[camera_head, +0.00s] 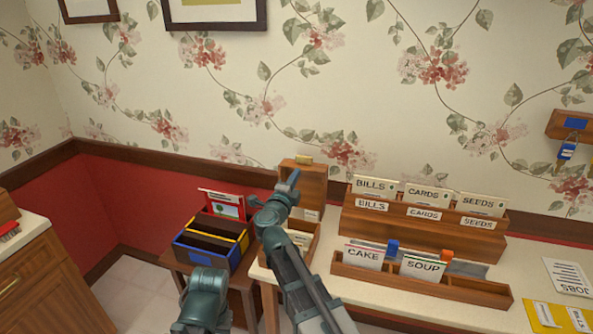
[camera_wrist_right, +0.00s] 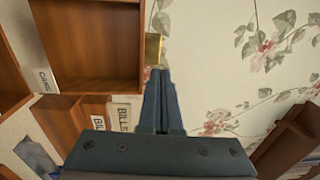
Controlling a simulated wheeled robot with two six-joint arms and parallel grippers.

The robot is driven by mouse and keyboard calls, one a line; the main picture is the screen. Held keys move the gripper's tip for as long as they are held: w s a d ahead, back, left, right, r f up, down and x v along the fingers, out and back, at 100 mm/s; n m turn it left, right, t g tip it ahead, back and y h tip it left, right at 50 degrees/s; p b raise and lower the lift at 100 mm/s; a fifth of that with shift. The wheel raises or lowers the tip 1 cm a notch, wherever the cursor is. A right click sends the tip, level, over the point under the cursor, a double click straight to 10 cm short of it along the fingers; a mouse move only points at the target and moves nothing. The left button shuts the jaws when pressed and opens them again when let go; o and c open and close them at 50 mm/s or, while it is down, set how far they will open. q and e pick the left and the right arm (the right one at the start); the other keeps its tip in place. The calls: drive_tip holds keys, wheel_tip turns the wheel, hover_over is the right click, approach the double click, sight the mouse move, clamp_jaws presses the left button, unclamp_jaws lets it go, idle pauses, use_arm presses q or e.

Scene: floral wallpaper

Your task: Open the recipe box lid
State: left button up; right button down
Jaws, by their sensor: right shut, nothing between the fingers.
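The wooden recipe box (camera_head: 312,250) stands at the left end of the cream counter, partly hidden behind my right arm. Its lid (camera_head: 311,180) stands raised and upright at the back, with a brass tab (camera_head: 304,160) on its top edge. White cards show inside the box. My right gripper (camera_head: 291,182) is shut and empty, in front of the raised lid. In the right wrist view, the shut fingers (camera_wrist_right: 160,75) point at the brass tab (camera_wrist_right: 153,48), with the lid's wooden inside (camera_wrist_right: 85,40) to their left. I cannot tell whether they touch.
Right of the box stand a tiered wooden card rack (camera_head: 400,232) and a low tray (camera_head: 430,287) with labelled cards. A dark file box (camera_head: 205,262) with blue and yellow edges stands on a lower stand to the left. The floral wall (camera_head: 220,110) is close behind.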

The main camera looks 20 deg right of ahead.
drive_tip(key=v, duration=0.6)
drive_tip(key=shift+a+r, duration=0.3)
drive_tip(key=shift+r, duration=0.2)
drive_tip(key=w+a+f+n+t+y, duration=0.1)
drive_tip(key=a+f+n+y, duration=0.2)
drive_tip(key=a+n+y, duration=1.25)
drive_tip(key=s+d+f+n+g, duration=0.2)
drive_tip(key=s+f+n+g, duration=0.45)
drive_tip(key=f, duration=0.35)
drive_tip(key=s+d+f+n+g+h, duration=0.25)
drive_tip(key=s+d+f+g, duration=0.25)
drive_tip(key=s, duration=0.3)
drive_tip(key=s+d+f+n+g+h, duration=0.1)
drive_tip(key=s+d+f+g+h, duration=0.25)
drive_tip(key=s+d+f, duration=0.35)
drive_tip(key=s+a+r+n+p, duration=0.1)
drive_tip(key=s+a, duration=0.2)
drive_tip(key=a, duration=0.3)
drive_tip(key=s+a+r+n+g, duration=0.1)
drive_tip(key=s+a+r+n, duration=0.1)
drive_tip(key=a, duration=0.4)
drive_tip(key=shift+s+r+p, duration=0.2)
drive_tip(key=shift+s+p, duration=0.15)
drive_tip(key=shift+s, duration=0.35)
